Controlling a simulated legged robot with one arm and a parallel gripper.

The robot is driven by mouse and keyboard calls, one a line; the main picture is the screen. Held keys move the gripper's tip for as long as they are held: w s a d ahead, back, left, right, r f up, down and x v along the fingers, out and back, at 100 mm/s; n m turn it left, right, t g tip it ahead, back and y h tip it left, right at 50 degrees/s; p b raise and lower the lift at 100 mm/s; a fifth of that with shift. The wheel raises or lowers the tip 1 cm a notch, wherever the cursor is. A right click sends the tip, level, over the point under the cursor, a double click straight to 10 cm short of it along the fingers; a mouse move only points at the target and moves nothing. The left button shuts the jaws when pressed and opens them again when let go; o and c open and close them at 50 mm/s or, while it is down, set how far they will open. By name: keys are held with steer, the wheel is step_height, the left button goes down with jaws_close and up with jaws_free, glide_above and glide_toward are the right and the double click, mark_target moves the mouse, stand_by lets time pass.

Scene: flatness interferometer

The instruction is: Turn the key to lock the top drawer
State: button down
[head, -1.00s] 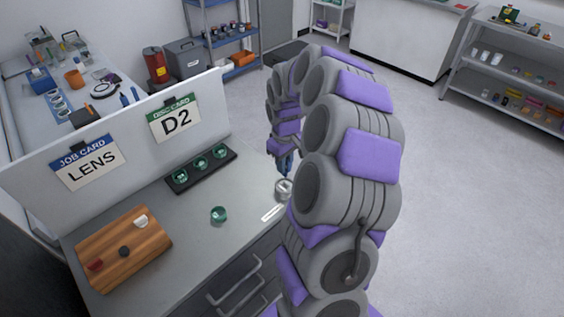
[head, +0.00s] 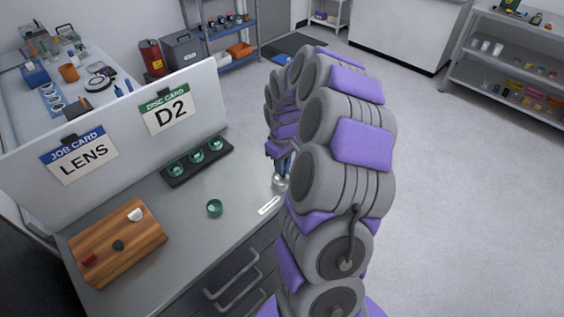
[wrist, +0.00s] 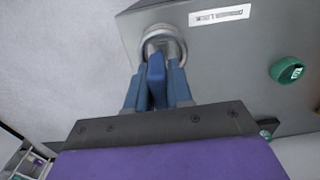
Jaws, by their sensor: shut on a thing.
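The round metal lock (wrist: 178,45) sits at the bench top's edge beside a white label (wrist: 219,15); in the head view the lock (head: 280,184) is partly covered. My gripper (wrist: 157,78) has its blue fingers closed around a blue key (wrist: 156,68), right at the lock's opening. How deep the key sits and its turn angle cannot be told. In the head view my gripper (head: 281,168) comes down onto the lock from above. The dark drawers (head: 233,280) below the bench top appear closed, partly hidden by my arm.
A green-topped disc (head: 215,208) stands alone near the lock; it shows in the wrist view too (wrist: 288,70). A black rack (head: 225,154) holds three green discs. A wooden board (head: 140,247) with small pieces lies at left. A white panel with cards (head: 110,125) stands behind.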

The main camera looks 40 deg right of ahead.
steer(key=shift+a, duration=0.3)
steer(key=shift+d+f, duration=0.2)
steer(key=shift+f, duration=0.2)
steer(key=shift+f, duration=0.85)
steer(key=shift+a+r+n, duration=0.1)
steer(key=shift+n, duration=0.2)
stand_by(0.4)
steer(key=shift+n+p, duration=1.25)
steer(key=shift+n, duration=0.15)
